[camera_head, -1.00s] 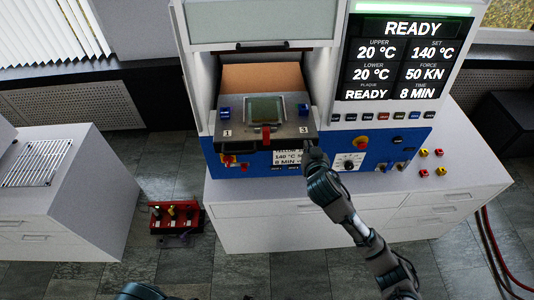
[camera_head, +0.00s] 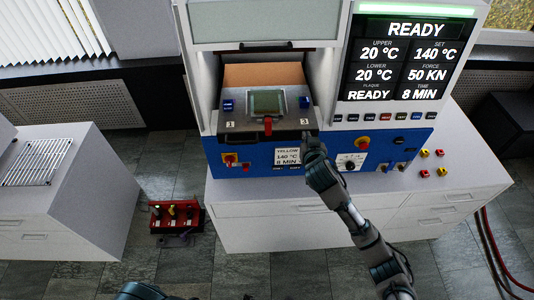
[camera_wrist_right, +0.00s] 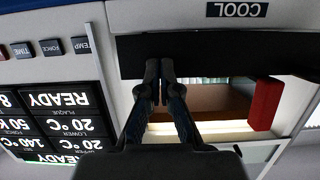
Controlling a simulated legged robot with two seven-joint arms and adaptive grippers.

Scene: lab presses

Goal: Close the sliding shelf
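The sliding shelf (camera_head: 290,127) is a dark grey metal tray in the white and blue press. It still stands partly out of the opening. It carries a framed plate (camera_head: 266,103), and a red handle (camera_head: 268,126) is at its front middle. My right gripper (camera_head: 314,143) is at the front right corner of the shelf. In the right wrist view the gripper (camera_wrist_right: 158,66) has its fingers together, with tips at the dark front edge of the shelf (camera_wrist_right: 215,52); the red handle (camera_wrist_right: 265,103) is beside them. Contact looks likely but is hard to confirm.
The press display (camera_head: 405,60) reads READY. Below it are a red knob (camera_head: 363,143) and several buttons. A white cabinet with a wire rack (camera_head: 37,163) stands at left, and a red tool holder (camera_head: 176,217) is on the floor. Red hoses hang at far right.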

